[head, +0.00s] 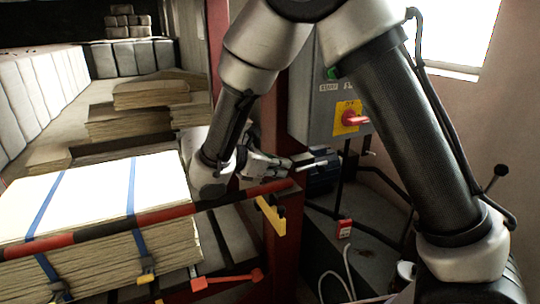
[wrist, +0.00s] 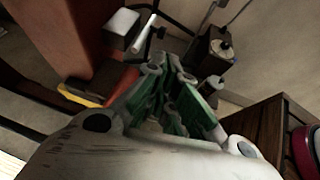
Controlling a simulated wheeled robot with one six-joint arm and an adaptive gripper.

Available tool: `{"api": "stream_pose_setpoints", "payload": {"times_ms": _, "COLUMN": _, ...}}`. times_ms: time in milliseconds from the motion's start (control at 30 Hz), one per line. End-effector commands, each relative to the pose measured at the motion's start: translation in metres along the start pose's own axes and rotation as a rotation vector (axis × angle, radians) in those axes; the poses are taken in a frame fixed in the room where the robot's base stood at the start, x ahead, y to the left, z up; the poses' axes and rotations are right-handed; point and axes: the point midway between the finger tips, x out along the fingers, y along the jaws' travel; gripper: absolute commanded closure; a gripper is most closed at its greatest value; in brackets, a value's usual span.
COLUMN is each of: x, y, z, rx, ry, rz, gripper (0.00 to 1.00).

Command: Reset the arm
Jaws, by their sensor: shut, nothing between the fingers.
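My gripper (head: 312,164) is shut and empty, held out in the air to the right of the strapped stack and in front of the red post. Its fingers point to the right in the head view. In the wrist view the closed green-sided fingers (wrist: 172,72) show in the middle, with nothing between them. My arm bends from the lower right, up over the top and down to the gripper. No cloth shows in either view.
A stack of flat sheets with blue straps (head: 90,200) stands at the left, behind a red-and-black bar (head: 110,228). A grey box with a red switch (head: 345,118) is behind the arm. A red post (head: 281,235) stands close below the gripper. Cables lie on the floor.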

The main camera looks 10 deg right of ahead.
Motion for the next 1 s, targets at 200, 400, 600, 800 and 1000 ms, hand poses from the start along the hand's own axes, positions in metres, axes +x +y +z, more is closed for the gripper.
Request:
{"api": "stream_pose_setpoints", "payload": {"times_ms": 200, "x": 0.015, "y": -0.065, "z": -0.022, "rx": 0.233, "ry": 0.178, "rz": -0.201, "gripper": 1.00}}
{"api": "stream_pose_setpoints", "payload": {"times_ms": 400, "x": 0.026, "y": -0.125, "z": 0.011, "rx": 0.590, "ry": 0.377, "rz": -0.439, "gripper": 1.00}}
{"api": "stream_pose_setpoints", "payload": {"times_ms": 600, "x": 0.033, "y": -0.184, "z": 0.056, "rx": 1.024, "ry": 0.584, "rz": -0.675, "gripper": 1.00}}
{"api": "stream_pose_setpoints", "payload": {"times_ms": 800, "x": 0.034, "y": -0.237, "z": 0.100, "rx": 1.465, "ry": 0.775, "rz": -0.828, "gripper": 1.00}}
{"api": "stream_pose_setpoints", "payload": {"times_ms": 1000, "x": 0.037, "y": -0.282, "z": 0.142, "rx": 1.804, "ry": 0.878, "rz": -0.825, "gripper": 1.00}}
